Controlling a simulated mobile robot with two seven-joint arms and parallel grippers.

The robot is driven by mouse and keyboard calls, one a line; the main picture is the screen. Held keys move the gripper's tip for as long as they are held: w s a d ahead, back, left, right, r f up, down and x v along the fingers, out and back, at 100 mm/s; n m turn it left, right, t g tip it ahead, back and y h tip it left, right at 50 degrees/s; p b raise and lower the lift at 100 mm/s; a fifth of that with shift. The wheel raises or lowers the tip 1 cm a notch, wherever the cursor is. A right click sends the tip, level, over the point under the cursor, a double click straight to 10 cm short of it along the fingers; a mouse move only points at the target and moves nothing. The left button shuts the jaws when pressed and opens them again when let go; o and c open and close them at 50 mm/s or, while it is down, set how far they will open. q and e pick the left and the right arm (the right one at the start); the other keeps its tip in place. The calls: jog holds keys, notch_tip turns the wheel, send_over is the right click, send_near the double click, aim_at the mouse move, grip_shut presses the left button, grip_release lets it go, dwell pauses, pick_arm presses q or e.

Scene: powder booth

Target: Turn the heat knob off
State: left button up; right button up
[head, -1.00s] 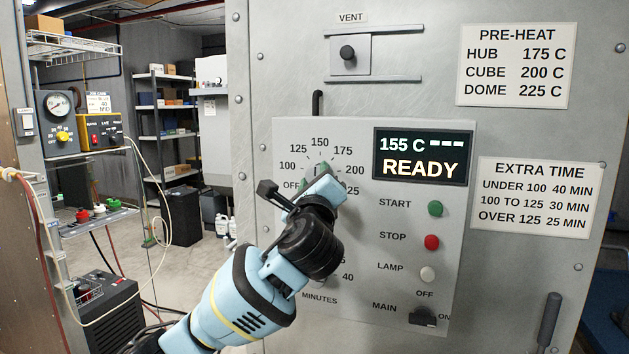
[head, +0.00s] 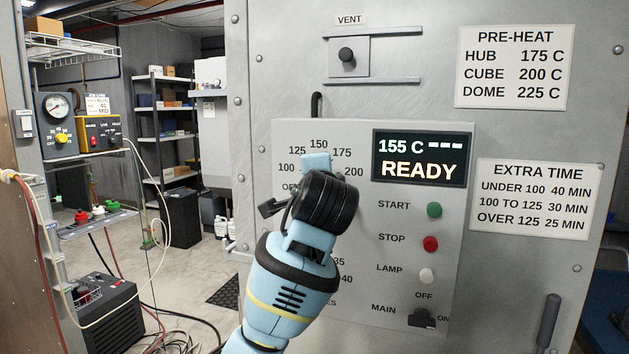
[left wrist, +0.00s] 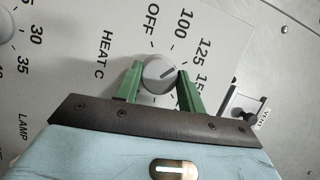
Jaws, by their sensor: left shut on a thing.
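The heat knob (left wrist: 155,84) is a round grey knob on the oven's control panel (head: 375,300), and in the left wrist view its dark pointer line aims roughly at 125. OFF is printed at the low end of its dial, beside 100. My left gripper (left wrist: 160,71) has its two green fingers shut on the knob, one on each side. In the head view my left gripper (head: 316,162) and wrist cover the knob and part of the dial. My right gripper is in neither view.
The display (head: 419,158) reads 155 C and READY. A green START button (head: 434,210), a red STOP button (head: 430,244), a pale LAMP button (head: 427,276) and the MAIN switch (head: 422,318) lie right of my arm. The vent slider (head: 347,55) is above.

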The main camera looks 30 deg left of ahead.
pick_arm(q)
jog(key=n+h, duration=0.3)
jog(key=n, duration=0.2)
jog(key=n+g+h, duration=0.1)
jog(key=n+h, duration=0.1)
jog(key=n, duration=0.3)
jog(key=shift+a+r+h, duration=0.1)
jog(key=shift+a+h, duration=0.05)
jog(key=shift+h, duration=0.25)
dwell(0.6)
jog(key=o, duration=1)
jog(key=shift+s+r, duration=0.1)
jog(key=shift+v, duration=3.85)
jog(key=shift+a, duration=0.1)
